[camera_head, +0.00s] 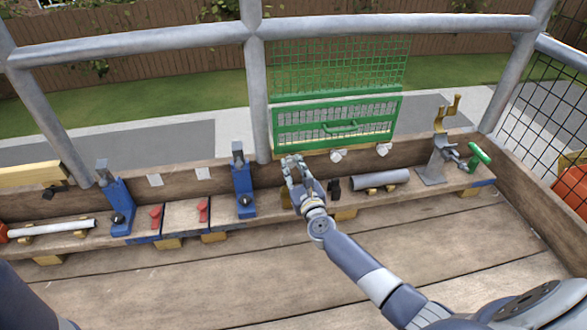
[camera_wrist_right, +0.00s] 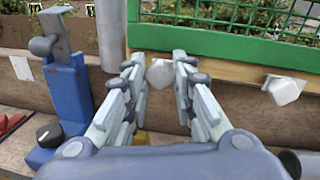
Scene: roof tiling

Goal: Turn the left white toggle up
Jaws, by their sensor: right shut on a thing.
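The left white toggle (camera_wrist_right: 160,74) sits between the fingertips of my right gripper (camera_wrist_right: 160,78) in the right wrist view, under the green mesh panel. My right gripper (camera_head: 292,162) is shut on it, and the fingers hide most of it in the head view. Which way this toggle points is hard to tell. A second white toggle (camera_head: 336,155) is to its right and also shows in the right wrist view (camera_wrist_right: 284,89). A third white toggle (camera_head: 383,148) is further right. My left gripper is out of view.
A grey post (camera_head: 258,95) stands just left of the right gripper. Blue clamps (camera_head: 242,180), red handles (camera_head: 203,208) and a grey tube (camera_head: 380,180) line the wooden ledge. A green-handled clamp (camera_head: 478,155) is at the right. The planks in front are clear.

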